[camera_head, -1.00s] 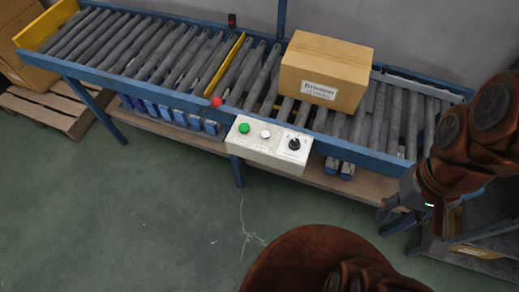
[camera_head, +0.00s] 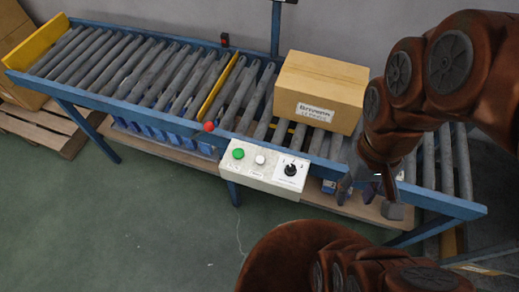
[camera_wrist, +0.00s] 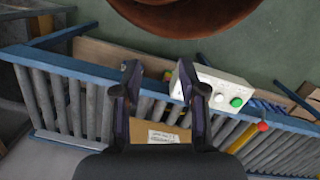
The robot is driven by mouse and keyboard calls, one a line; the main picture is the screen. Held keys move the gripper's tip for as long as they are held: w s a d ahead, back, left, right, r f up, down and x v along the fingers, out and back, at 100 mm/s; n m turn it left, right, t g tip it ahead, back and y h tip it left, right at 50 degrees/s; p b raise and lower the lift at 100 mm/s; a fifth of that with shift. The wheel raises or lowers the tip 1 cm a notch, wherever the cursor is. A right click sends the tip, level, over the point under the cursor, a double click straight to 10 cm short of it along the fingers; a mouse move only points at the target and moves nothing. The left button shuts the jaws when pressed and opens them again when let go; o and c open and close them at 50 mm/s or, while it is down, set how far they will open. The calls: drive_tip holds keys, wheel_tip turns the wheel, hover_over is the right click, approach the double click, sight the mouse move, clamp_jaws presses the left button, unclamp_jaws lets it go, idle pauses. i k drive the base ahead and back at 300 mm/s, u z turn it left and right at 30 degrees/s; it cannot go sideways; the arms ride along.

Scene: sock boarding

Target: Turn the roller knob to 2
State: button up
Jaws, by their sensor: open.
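The roller knob (camera_head: 291,170) is a black dial on a white plate at the right end of a white control box (camera_head: 262,168) on the conveyor's front rail. In the head view its pointer aims roughly upward; the markings are too small to read. My gripper (camera_head: 372,200) is open and empty, to the right of the box and apart from it. In the wrist view my gripper (camera_wrist: 164,88) shows two dark fingers spread apart. The control box (camera_wrist: 222,88) shows just right of them there, and the right finger hides its knob end.
The box also carries a green button (camera_head: 238,154) and a white button (camera_head: 260,160). A red ball-shaped knob (camera_head: 209,126) stands on the rail. A cardboard box (camera_head: 322,88) sits on the rollers behind. Floor in front is clear.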

sight(290, 170)
drive_tip(key=u, duration=0.4)
drive_tip(key=k, duration=0.95)
drive_tip(key=u, duration=0.95)
drive_tip(key=i, duration=0.8)
drive_tip(key=z, duration=0.15)
